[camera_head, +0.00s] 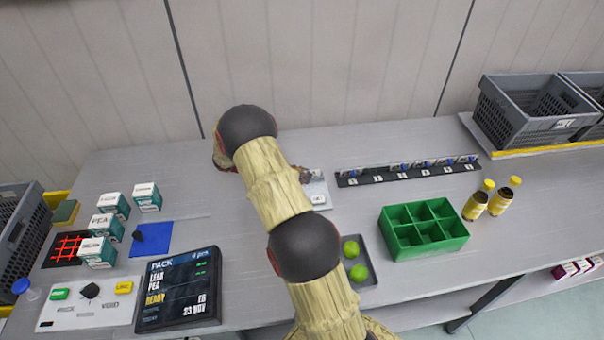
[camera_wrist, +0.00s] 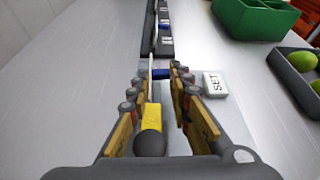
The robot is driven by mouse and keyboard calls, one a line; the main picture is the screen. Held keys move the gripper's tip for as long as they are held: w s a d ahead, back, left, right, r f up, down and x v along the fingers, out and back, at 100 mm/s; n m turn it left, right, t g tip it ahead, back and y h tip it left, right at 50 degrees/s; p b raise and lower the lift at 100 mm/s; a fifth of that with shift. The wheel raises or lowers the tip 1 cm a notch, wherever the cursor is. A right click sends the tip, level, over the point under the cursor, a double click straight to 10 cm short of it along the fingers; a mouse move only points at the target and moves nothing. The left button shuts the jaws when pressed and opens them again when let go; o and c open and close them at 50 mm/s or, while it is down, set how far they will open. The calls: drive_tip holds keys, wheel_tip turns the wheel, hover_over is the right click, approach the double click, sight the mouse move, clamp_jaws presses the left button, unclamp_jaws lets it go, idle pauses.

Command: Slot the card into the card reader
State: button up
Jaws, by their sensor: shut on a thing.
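In the wrist view my gripper (camera_wrist: 159,76) points away over the table, its two padded fingers close together. A yellow block (camera_wrist: 152,117) and a black ball (camera_wrist: 150,145) show lower between the fingers. Beneath is a white panel with a SET button (camera_wrist: 215,84), probably the card reader; the panel also shows in the head view (camera_head: 318,190). Its slot cannot be made out. My arm hides the gripper in the head view.
A black rail (camera_head: 408,173) with several small modules lies behind. A green divided box (camera_head: 424,249), a dark tray (camera_head: 366,284) with green fruit and two bottles (camera_head: 478,200) stand right. Boxes and a dark display (camera_head: 180,290) stand left. Grey crates (camera_head: 530,125) are back right.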

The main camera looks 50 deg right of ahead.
drive_tip(key=o, duration=0.8)
drive_tip(key=shift+f, duration=0.15)
drive_tip(key=shift+o, duration=0.3)
drive_tip(key=v, duration=1.2)
